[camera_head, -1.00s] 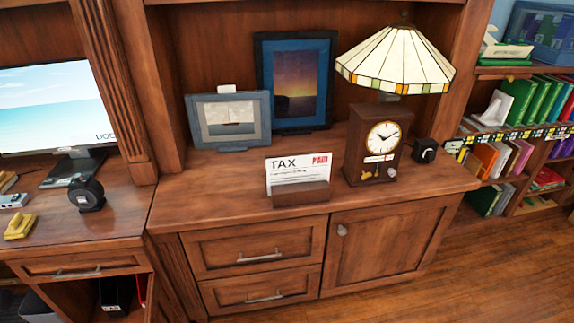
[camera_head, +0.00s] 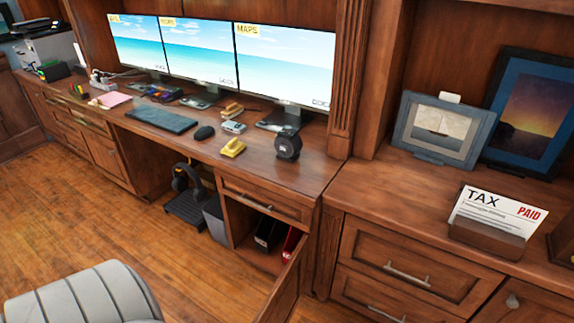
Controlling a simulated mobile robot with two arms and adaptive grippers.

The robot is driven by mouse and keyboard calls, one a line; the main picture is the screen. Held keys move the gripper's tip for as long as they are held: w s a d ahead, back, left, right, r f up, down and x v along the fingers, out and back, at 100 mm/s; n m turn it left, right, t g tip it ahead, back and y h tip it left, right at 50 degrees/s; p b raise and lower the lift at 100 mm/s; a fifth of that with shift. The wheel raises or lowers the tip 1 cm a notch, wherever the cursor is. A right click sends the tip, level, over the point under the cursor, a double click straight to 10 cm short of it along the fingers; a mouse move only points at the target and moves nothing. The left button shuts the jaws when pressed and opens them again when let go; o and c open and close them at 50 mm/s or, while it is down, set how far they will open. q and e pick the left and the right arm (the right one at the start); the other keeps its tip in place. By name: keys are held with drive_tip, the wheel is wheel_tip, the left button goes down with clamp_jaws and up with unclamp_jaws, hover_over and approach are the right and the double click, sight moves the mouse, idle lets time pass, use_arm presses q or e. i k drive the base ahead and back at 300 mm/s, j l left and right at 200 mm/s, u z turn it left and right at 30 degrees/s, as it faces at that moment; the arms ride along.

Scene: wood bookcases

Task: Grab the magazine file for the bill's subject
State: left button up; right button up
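The bill (camera_head: 497,211), a white card reading "TAX" with a red "PAID", stands in a brown wooden holder (camera_head: 486,240) on the cabinet top at the right. Neither of my grippers is in view.
The compartment's door (camera_head: 286,288) hangs open toward the floor. A grey chair (camera_head: 85,297) stands at the front left. Headphones (camera_head: 187,178) and a grey bin (camera_head: 214,220) are under the desk. Three monitors (camera_head: 285,62) stand on it. Wood floor (camera_head: 90,210) is clear between chair and desk.

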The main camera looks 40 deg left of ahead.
sight(295, 235)
drive_tip(key=k+j, duration=0.1)
drive_tip(key=j, duration=0.4)
drive_tip(key=k+j, duration=0.1)
drive_tip(key=j, duration=0.35)
drive_tip(key=k+j, duration=0.15)
drive_tip(key=j, duration=0.35)
drive_tip(key=k+j+z, duration=0.1)
drive_tip(key=j, duration=0.35)
drive_tip(key=k+j, duration=0.15)
drive_tip(key=j, duration=0.35)
drive_tip(key=k+j, duration=0.1)
drive_tip(key=j, duration=0.35)
drive_tip(key=k+j, duration=0.15)
drive_tip(key=j, duration=0.35)
drive_tip(key=k+j, duration=0.1)
drive_tip(key=j, duration=0.35)
drive_tip(key=z, duration=0.05)
